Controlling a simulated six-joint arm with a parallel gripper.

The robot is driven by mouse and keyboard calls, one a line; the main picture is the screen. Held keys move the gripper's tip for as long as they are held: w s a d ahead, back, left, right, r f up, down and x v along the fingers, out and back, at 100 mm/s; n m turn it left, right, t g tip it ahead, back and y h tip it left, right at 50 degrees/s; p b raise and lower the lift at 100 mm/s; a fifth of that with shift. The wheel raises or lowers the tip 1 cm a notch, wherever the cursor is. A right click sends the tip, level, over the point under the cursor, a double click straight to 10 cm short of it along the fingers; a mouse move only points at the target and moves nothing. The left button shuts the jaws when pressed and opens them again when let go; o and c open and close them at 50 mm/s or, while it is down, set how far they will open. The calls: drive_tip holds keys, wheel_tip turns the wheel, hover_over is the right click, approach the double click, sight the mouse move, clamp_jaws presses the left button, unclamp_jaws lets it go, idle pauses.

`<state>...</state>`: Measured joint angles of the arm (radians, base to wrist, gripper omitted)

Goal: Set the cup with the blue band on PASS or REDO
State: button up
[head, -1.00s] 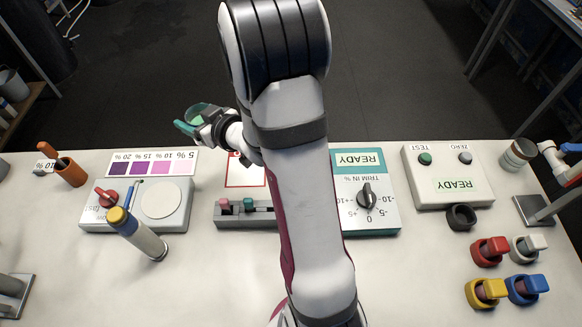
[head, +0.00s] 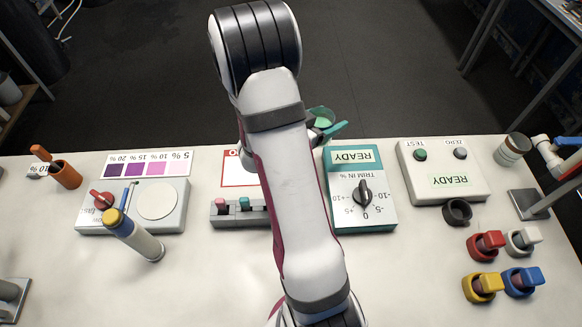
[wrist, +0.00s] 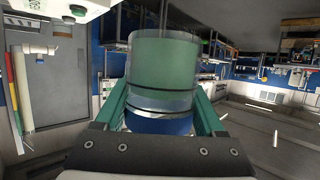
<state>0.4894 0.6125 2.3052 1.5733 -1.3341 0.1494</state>
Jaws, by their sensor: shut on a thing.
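The cup with the blue band (wrist: 162,125) is in my gripper in the wrist view. It is clear, holds green liquid, and its blue band is low on the cup, between the green fingers. In the head view, my gripper (head: 328,130) is shut on the cup (head: 321,115), raised at the far edge of the table behind the trim box. A white card with a red border (head: 237,172) lies left of my arm. My arm hides part of it, and its lettering cannot be read. No full PASS or REDO label shows.
The trim box (head: 375,215) reads READY. Right of it stands a TEST and ZERO box (head: 430,165) with a black ring (head: 457,212). A slotted grey block (head: 228,216) lies before the card. A balance-like unit (head: 170,222), colour chart (head: 110,158) and yellow-capped bottle (head: 145,243) stand left.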

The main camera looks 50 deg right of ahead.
drive_tip(key=s+a+f+m+g+y, duration=0.1)
drive_tip(key=s+a+f+m+g, duration=0.1)
drive_tip(key=s+m+g, duration=0.4)
drive_tip(key=w+f, duration=0.2)
drive_tip(key=w, duration=0.1)
drive_tip(key=w+a+f+n, duration=0.1)
drive_tip(key=w+f, duration=0.1)
drive_tip(key=w, duration=0.1)
drive_tip(key=w+a+f+n+t, duration=0.1)
drive_tip(key=w+f, duration=0.1)
drive_tip(key=w, duration=0.1)
drive_tip(key=shift+w+a+f, duration=0.2)
drive_tip(key=shift+w+f, duration=0.2)
drive_tip(key=shift+f, duration=1.95)
